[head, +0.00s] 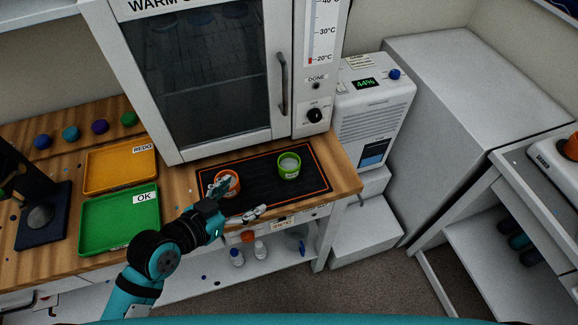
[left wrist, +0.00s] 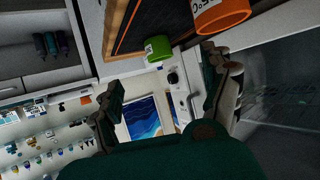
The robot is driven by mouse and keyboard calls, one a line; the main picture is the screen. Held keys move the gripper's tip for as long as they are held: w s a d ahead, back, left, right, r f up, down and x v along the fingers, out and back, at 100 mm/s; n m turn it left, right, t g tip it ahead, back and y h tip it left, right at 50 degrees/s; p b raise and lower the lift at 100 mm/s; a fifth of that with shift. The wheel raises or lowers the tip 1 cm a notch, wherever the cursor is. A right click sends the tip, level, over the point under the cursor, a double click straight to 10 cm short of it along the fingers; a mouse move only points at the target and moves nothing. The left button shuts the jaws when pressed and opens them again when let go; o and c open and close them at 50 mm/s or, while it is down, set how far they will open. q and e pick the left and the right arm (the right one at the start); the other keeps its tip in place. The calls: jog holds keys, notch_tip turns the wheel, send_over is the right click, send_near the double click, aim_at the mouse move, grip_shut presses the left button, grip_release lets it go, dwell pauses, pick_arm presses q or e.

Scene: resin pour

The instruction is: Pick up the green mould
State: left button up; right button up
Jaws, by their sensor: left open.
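The green mould (head: 289,168) is a small round cup with a pale inside, standing on the right half of a black mat (head: 252,194) with an orange border. In the left wrist view the green mould (left wrist: 158,49) shows between and beyond the fingers. An orange mould (head: 234,189) stands on the mat's left part, partly covered by my left gripper (head: 242,199). It also shows close in the left wrist view (left wrist: 222,12). My left gripper is open and empty, at the mat's front left edge, apart from the green mould. My right gripper is in neither view.
A warm cabinet (head: 207,80) with a glass door stands right behind the mat. A green OK tray (head: 97,238) and a yellow REDO tray (head: 103,169) lie to the left. The mat between the two moulds is clear.

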pick_arm(q)
jog(key=r, duration=0.1)
jog(key=p, duration=0.3)
send_near(295, 158)
jog(key=shift+w+d+f+t+h, duration=0.15)
jog(key=shift+w+f+t+h, duration=0.15)
jog(key=shift+w+f, duration=0.6)
jog(key=x, duration=0.2)
jog(key=p+x, duration=0.1)
jog(key=x, duration=0.1)
jog(key=shift+d, duration=0.5)
jog(key=shift+w+d+f, duration=0.15)
jog(key=shift+w+d, duration=0.05)
jog(key=shift+w, duration=0.1)
jog(key=c, duration=1.3)
